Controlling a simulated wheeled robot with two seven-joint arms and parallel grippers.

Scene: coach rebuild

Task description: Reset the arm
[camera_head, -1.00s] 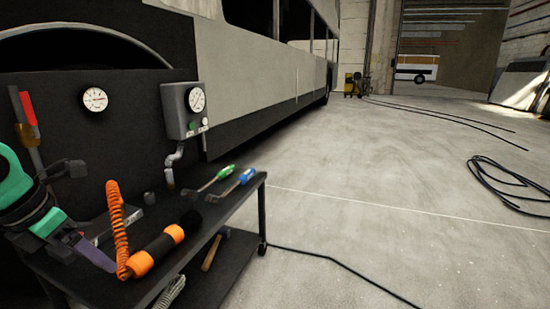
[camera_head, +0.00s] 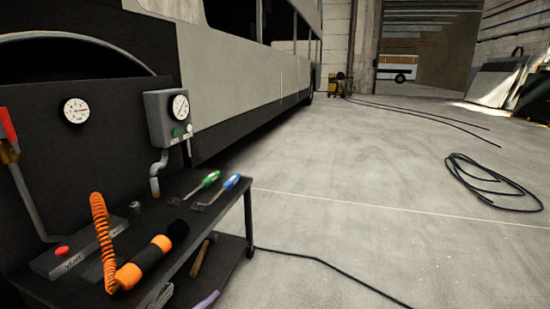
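The only part of a gripper in view is a purple tip (camera_head: 207,300) at the bottom edge, beside the cart's lower shelf. It looks like a fingertip of my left gripper. The rest of that gripper and its arm are out of the picture, so I cannot tell whether it is open or shut. My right gripper is not in view.
A hammer (camera_head: 198,258) lies on the lower shelf. Open floor is to the right, with cables.

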